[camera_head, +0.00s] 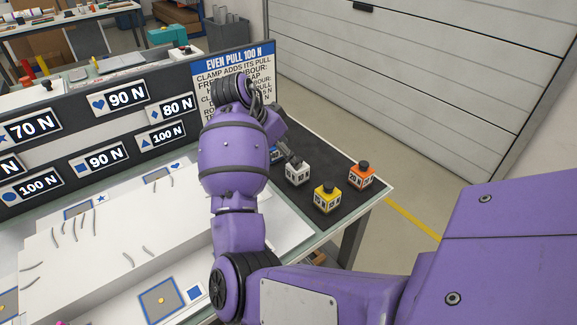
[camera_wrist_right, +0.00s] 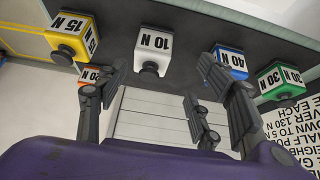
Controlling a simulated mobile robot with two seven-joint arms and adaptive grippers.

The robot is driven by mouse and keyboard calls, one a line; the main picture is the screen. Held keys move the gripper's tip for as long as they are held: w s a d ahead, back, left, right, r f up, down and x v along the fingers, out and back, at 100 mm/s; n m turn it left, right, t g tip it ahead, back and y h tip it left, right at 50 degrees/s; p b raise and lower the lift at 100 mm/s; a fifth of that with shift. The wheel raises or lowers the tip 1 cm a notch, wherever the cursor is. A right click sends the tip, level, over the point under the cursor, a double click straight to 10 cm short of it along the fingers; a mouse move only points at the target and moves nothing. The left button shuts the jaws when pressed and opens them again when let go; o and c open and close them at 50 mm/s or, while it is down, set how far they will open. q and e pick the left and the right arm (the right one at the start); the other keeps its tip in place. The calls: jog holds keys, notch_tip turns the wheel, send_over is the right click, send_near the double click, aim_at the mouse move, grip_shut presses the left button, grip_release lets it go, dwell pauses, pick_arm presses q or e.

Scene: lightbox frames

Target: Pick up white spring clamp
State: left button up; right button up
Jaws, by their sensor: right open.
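The white spring clamp (camera_head: 298,171) is a small cube-shaped block with a dark knob on top, standing upright on the dark mat. In the right wrist view, where the scene appears upside down, the white clamp (camera_wrist_right: 160,42) is marked 10 N. My right gripper (camera_wrist_right: 163,75) is open and empty, its fingers spread to either side of the white clamp's knob in that view. The fingers look apart from the clamp; the exact gap is unclear. In the head view my right forearm hides most of this gripper. My left gripper is not in view.
A yellow 15 N clamp (camera_head: 327,197) and an orange clamp (camera_head: 361,174) stand near the white one. Blue (camera_wrist_right: 229,62) and green (camera_wrist_right: 277,80) clamps are on its other side. A sign board (camera_head: 232,75) rises behind. A white stepped part (camera_head: 110,240) lies left.

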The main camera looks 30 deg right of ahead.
aim_at(298, 172)
jog(key=shift+s+d+f, duration=0.3)
jog(key=shift+d+f, duration=0.3)
jog(key=shift+f, duration=0.2)
jog(key=shift+s+d+f, duration=0.1)
jog(key=shift+d+f, duration=0.05)
jog(key=shift+f, duration=0.1)
jog(key=x, duration=0.3)
jog(key=shift+s+d+f, duration=0.15)
jog(key=shift+f, duration=0.1)
jog(key=shift+d+f, duration=0.2)
jog(key=shift+f, duration=0.15)
jog(key=shift+d+f, duration=0.1)
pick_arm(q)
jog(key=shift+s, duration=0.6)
pick_arm(e)
jog(key=shift+c, duration=0.5)
